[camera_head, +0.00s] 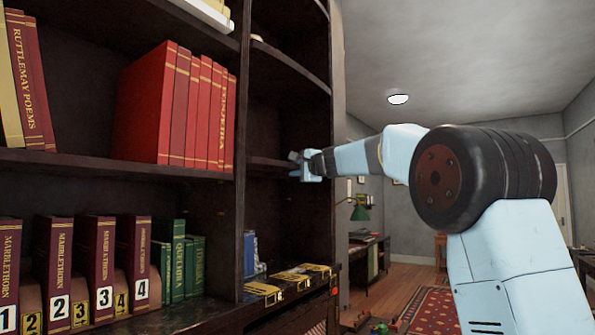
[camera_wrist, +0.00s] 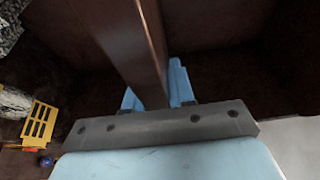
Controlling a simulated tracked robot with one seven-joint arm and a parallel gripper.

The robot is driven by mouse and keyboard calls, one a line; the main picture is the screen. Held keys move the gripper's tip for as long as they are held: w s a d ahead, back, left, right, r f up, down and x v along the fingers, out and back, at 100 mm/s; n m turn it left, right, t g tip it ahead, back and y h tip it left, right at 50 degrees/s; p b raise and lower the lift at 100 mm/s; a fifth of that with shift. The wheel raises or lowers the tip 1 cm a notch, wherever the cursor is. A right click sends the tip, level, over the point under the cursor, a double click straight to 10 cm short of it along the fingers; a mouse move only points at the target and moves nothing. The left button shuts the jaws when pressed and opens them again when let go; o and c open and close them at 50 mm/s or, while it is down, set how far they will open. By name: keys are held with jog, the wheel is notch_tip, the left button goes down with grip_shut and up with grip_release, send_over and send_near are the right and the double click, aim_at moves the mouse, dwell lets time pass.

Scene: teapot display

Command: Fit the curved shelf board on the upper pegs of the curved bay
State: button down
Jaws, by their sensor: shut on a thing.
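The curved bay (camera_head: 290,215) is the dark, narrow end section of the bookcase, right of the red books. My gripper (camera_head: 303,168) reaches into it from the right at mid height. It is shut on the dark curved shelf board (camera_head: 268,163), which lies roughly level across the bay. In the wrist view the board (camera_wrist: 140,45) runs away from me between the two pale blue fingers (camera_wrist: 158,95). The pegs cannot be made out, and I cannot tell whether the board touches any. The board's far end is lost in shadow.
A fixed curved shelf (camera_head: 285,68) is above the board. Below, a ledge holds blue books (camera_head: 250,252) and yellow-black pieces (camera_head: 292,277). The upright (camera_head: 240,130) bounds the bay on the left. A yellow slotted object (camera_wrist: 40,122) shows in the wrist view.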

jog(key=shift+a+r, duration=0.1)
jog(key=shift+a, duration=0.05)
jog(key=c, duration=0.9)
grip_release()
jog(key=shift+w, duration=0.1)
jog(key=v, duration=1.4)
jog(key=shift+a, duration=0.1)
